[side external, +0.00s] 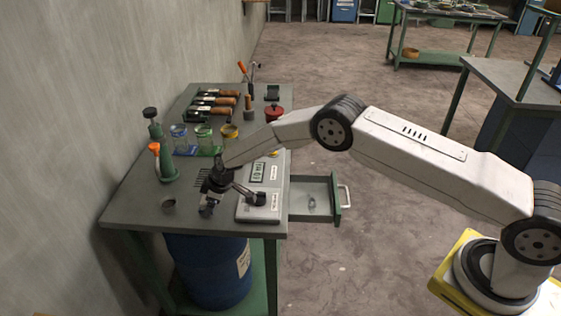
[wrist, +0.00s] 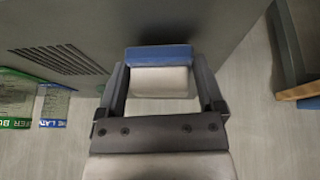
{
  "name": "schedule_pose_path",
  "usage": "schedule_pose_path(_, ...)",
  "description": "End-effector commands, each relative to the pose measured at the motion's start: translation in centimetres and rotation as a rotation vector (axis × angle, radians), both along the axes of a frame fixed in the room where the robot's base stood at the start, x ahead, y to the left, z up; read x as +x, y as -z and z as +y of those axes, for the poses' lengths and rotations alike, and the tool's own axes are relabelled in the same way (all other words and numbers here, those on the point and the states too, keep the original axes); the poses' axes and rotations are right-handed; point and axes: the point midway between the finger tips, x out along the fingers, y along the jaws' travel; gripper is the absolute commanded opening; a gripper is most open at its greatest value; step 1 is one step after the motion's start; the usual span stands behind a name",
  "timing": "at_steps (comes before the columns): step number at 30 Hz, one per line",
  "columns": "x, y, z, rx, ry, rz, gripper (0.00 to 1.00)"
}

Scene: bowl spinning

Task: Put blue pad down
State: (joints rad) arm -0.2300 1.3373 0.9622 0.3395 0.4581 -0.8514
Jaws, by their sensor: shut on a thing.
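The blue pad (wrist: 158,55) has a blue face and a thick pale block behind it. It is between the two fingers of my gripper (wrist: 160,75) in the wrist view. My gripper is shut on it. In the side view my gripper (side external: 212,193) is over the front part of the grey bench (side external: 140,197), just left of the device with the display. The pad cannot be made out clearly there. I cannot tell whether it touches the bench top.
A device with a display (side external: 258,203) stands right of my gripper. A drawer (side external: 313,206) is open at the bench's right side. The front left bench top is mostly clear.

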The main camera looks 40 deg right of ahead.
Motion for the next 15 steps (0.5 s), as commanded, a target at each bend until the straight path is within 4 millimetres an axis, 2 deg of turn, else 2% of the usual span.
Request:
schedule_pose_path(14, 0.03, 0.69, 0.01, 0.000, 0.000, -0.001, 0.00)
schedule_pose_path(15, 0.02, 0.74, 0.01, 0.000, 0.000, -0.001, 0.90)
